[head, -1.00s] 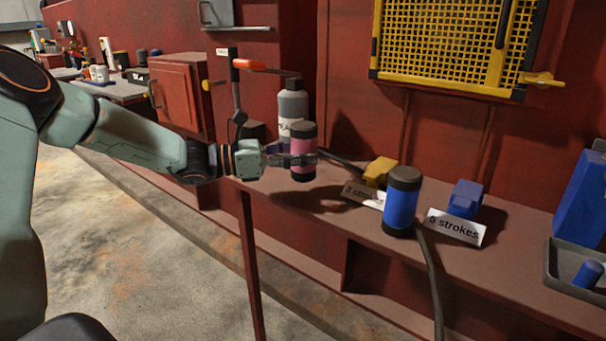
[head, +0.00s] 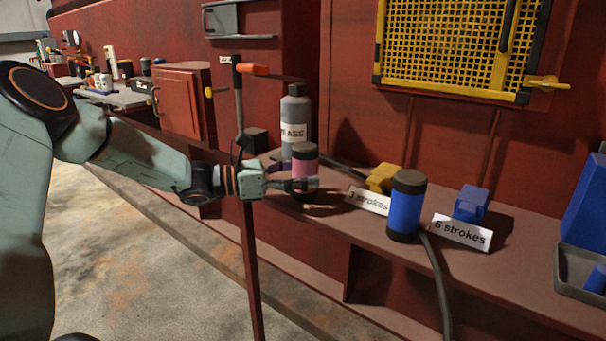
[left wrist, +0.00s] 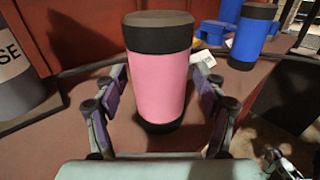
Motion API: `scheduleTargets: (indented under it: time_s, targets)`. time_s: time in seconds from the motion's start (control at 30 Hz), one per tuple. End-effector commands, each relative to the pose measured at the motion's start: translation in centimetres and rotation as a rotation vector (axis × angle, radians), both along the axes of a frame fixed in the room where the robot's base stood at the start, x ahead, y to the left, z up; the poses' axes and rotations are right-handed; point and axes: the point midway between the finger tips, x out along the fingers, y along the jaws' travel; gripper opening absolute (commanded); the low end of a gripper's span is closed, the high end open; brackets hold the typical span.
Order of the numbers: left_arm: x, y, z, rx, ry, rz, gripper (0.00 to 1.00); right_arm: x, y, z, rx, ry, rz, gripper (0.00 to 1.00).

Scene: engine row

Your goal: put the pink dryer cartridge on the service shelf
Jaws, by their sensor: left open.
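The pink dryer cartridge (head: 304,160), with dark end caps, stands upright on the red-brown service shelf (head: 335,217). In the left wrist view the cartridge (left wrist: 158,75) stands between the two fingers, its dark base on the shelf. My left gripper (head: 303,184) is at the cartridge, low beside it in the head view. In the left wrist view the gripper (left wrist: 158,100) is open, with its fingers apart on either side and a gap to the cartridge. My right gripper is not in view.
A grey grease bottle (head: 294,112) stands close behind the cartridge. A blue cartridge (head: 406,206), a yellow block (head: 382,177), a blue block (head: 471,203) and stroke cards stand to the right. A lever with an orange grip (head: 255,70) rises near the left gripper. A hose runs across the shelf.

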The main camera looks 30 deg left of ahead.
Motion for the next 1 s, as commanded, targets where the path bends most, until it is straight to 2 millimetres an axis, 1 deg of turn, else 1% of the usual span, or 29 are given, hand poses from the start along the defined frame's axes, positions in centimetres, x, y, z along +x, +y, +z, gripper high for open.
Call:
scheduleTargets:
  time_s: [0.2, 0.33, 0.47, 0.7, 1.0]
  targets:
    - [0.0, 0.0, 0.1, 0.0, 0.0, 0.0, 0.72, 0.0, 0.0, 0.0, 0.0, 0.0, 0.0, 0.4]
    - [-0.1, 0.1, 0.5, -0.001, -0.001, 0.001, 0.72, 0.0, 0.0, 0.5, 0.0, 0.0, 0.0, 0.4]
    - [-1.1, 1.3, 0.7, -0.004, -0.001, 0.005, 0.72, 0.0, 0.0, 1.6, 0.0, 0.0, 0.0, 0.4]
    - [-3.6, 3.6, 0.8, -0.004, -0.003, 0.005, 0.72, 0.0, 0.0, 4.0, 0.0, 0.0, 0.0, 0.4]
    - [-6.2, 6.3, 0.7, -0.003, -0.001, 0.003, 0.72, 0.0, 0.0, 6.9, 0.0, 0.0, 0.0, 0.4]
